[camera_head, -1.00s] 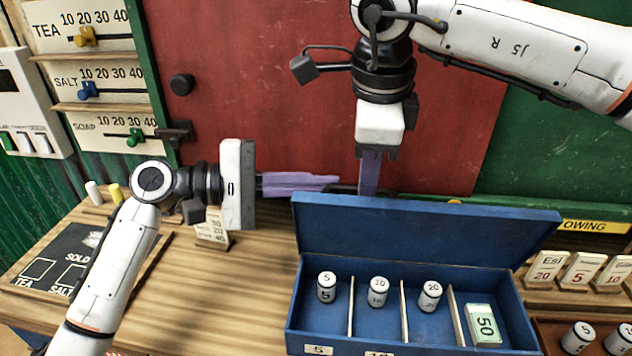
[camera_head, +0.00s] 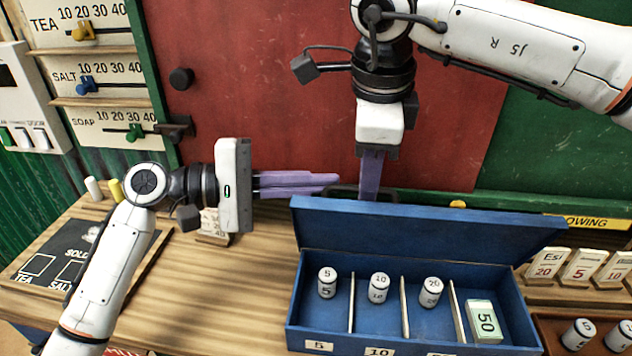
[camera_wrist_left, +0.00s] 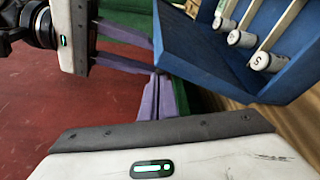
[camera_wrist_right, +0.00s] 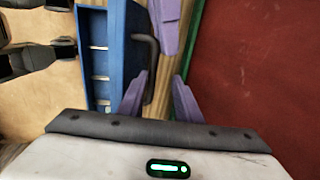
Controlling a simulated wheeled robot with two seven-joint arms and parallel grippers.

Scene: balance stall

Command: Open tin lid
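The blue tin (camera_head: 293,335) stands on the counter. Its lid (camera_head: 420,232) is up, tilted back behind the tray. A dark handle on the lid (camera_wrist_right: 150,60) shows in the right wrist view. My left gripper (camera_head: 338,182) is behind the lid's left end, fingers pointing right, with a narrow gap between them; its fingertips (camera_wrist_left: 160,80) are close together in the left wrist view. My right gripper (camera_wrist_right: 160,78) points down behind the lid, fingers apart and empty, beside the handle. The lid hides its fingertips in the head view.
Inside the tin, several white weights (camera_head: 327,283) and a green 50 block (camera_head: 484,322) sit between dividers. Price cards (camera_head: 582,266) stand at right. A dark board (camera_head: 50,262) lies at left. Red panel (camera_head: 260,110) rises behind.

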